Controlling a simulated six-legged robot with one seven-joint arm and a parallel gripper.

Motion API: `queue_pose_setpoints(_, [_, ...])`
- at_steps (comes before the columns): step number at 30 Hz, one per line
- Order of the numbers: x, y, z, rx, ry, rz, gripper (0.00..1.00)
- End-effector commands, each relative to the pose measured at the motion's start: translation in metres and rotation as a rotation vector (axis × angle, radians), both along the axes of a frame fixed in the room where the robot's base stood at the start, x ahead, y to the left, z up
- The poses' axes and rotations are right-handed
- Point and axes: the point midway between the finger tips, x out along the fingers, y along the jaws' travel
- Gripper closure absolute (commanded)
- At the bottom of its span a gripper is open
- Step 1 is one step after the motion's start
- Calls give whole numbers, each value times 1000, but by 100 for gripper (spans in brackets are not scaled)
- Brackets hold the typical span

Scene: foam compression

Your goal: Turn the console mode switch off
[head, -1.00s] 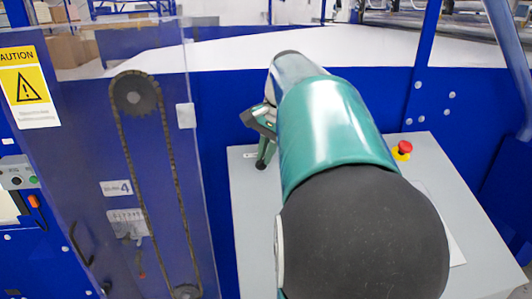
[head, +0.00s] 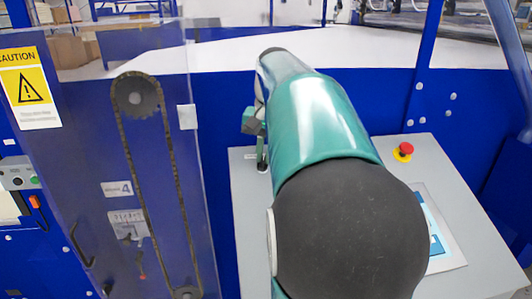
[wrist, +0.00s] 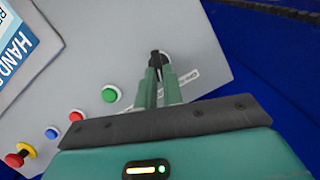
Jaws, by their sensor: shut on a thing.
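The mode switch (wrist: 156,56) is a small black knob in a pale round collar near the far corner of the grey console (wrist: 215,45). In the wrist view my gripper (wrist: 155,72) has its two green fingers close together, shut on the knob. In the head view my gripper (head: 262,163) reaches down to the left back corner of the console (head: 252,215). A printed label (wrist: 185,82) lies beside the switch, partly covered by a finger. I cannot read the switch's position.
Green (wrist: 109,94), red (wrist: 76,116) and blue (wrist: 51,132) buttons lie in a row. A red emergency stop (head: 403,150) on yellow stands at the console's right back. A display panel (head: 438,230) lies to the right. A clear guard with a chain (head: 170,155) stands left.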

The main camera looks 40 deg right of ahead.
Motion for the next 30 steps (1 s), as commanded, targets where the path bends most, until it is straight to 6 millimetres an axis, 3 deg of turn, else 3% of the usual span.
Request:
queue_pose_setpoints(1, [1, 2, -7, -4, 23, 45, 100])
queue_pose_setpoints(30, [7, 13, -7, -281, 210, 873, 100])
